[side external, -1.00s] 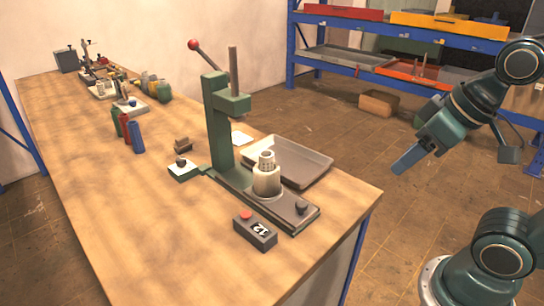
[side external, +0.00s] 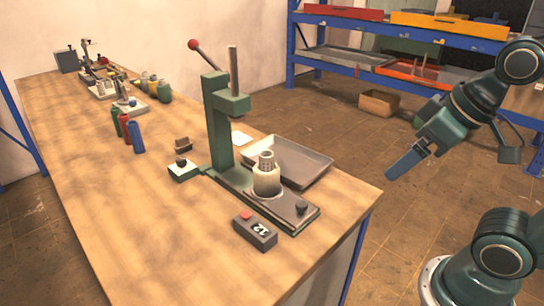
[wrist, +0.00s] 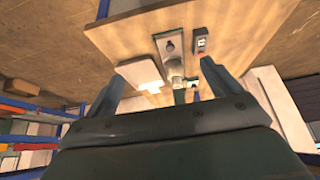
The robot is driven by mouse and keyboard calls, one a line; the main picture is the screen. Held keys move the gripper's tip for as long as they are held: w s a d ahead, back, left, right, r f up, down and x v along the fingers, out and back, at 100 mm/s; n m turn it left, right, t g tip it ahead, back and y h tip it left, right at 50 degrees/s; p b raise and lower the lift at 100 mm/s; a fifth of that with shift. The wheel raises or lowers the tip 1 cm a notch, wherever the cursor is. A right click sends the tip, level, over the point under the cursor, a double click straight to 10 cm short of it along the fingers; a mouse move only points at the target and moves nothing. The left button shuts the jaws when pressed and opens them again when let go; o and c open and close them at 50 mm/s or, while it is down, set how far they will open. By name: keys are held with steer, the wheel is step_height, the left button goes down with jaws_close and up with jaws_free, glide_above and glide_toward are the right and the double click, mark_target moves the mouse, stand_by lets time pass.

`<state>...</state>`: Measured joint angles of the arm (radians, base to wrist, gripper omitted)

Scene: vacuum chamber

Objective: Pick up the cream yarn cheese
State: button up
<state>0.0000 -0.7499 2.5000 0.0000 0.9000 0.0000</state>
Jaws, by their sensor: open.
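The cream yarn cheese (side external: 266,184) stands upright on the dark base plate of a green press, with a grey perforated tube rising from its top. It also shows in the wrist view (wrist: 175,69), small, beyond and between my fingers. My gripper (side external: 392,174) is to the right of the bench in the side view, past its edge and well apart from the cheese. In the wrist view its two fingers (wrist: 162,84) are spread wide with nothing between them close up.
The green press (side external: 218,125) has an upright column and a red-knobbed lever beside the cheese. A grey tray (side external: 300,160) lies behind it. A control box (side external: 255,232) with a red button sits in front. Bottles (side external: 136,138) stand farther left; the front-left bench is clear.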

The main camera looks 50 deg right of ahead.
steer(key=w+a+r+m+g, duration=0.1)
steer(key=w+r+m+g, duration=0.25)
steer(key=w+m, duration=0.95)
steer(key=m+g+y, duration=0.1)
steer(key=m+g, duration=0.1)
steer(key=m, duration=0.5)
glide_toward(268, 152)
steer(key=shift+s+a+f, duration=0.1)
steer(key=shift+s+a, duration=0.3)
steer(key=shift+s, duration=0.35)
steer(key=shift+w+f, duration=0.3)
steer(key=shift+f, duration=0.05)
steer(key=shift+f, duration=0.1)
steer(key=shift+w+a+f, duration=0.1)
steer(key=shift+a+f, duration=0.05)
steer(key=shift+f, duration=1.25)
steer(key=shift+s+a+f, duration=0.1)
steer(key=shift+a+f, duration=0.05)
steer(key=shift+f, duration=1.2)
steer(key=shift+w+a+f, duration=0.1)
steer(key=shift+a+f, duration=0.1)
steer(key=shift+f, duration=1.2)
